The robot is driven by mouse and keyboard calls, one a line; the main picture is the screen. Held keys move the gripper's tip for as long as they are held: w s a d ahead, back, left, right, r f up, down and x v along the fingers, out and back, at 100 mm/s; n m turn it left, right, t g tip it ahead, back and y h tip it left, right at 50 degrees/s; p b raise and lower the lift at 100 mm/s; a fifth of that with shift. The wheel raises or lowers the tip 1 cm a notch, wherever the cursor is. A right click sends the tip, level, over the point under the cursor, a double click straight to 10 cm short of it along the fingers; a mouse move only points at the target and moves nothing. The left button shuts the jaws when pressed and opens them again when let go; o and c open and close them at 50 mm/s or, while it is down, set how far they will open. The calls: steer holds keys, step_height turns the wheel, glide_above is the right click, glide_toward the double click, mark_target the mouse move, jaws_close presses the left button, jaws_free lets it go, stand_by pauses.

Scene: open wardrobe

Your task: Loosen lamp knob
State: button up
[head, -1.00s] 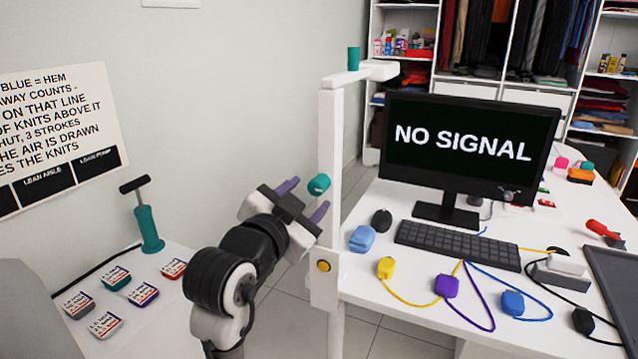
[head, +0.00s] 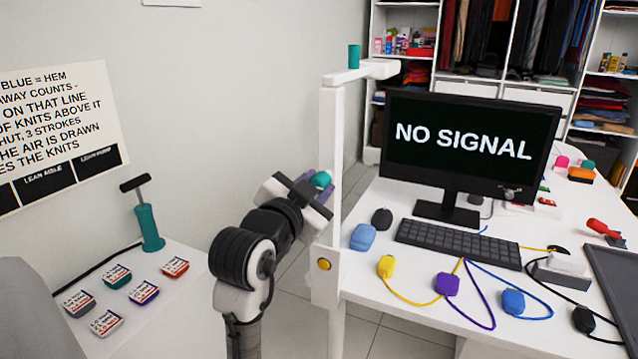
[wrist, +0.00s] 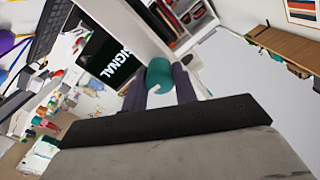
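The lamp knob is a small teal cylinder (head: 320,180) on the side of a white upright post (head: 330,140). In the wrist view the knob (wrist: 159,76) sits between the two dark purple fingers. My gripper (head: 314,187) is at the knob, with one finger on each side, and the fingers look closed against it. The fingers hide part of the knob in the head view. My gripper also shows in the wrist view (wrist: 160,84).
A second teal cylinder (head: 354,57) stands on the post's top arm. A yellow button (head: 323,264) is lower on the post. The desk (head: 400,325) with monitor (head: 460,150) and cables is right. A teal pump (head: 149,228) stands on the left table near several labelled blocks.

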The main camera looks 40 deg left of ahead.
steer(key=shift+c, duration=0.6)
steer(key=shift+r+p, duration=0.1)
steer(key=shift+p, duration=0.25)
steer(key=shift+n+p, duration=1.5)
steer(key=shift+n, duration=0.6)
steer(key=shift+n+p, duration=2.7)
steer(key=shift+n, duration=0.8)
steer(key=n, duration=0.6)
steer(key=o, duration=1)
steer(key=shift+s, duration=0.1)
steer(key=shift+c, duration=0.3)
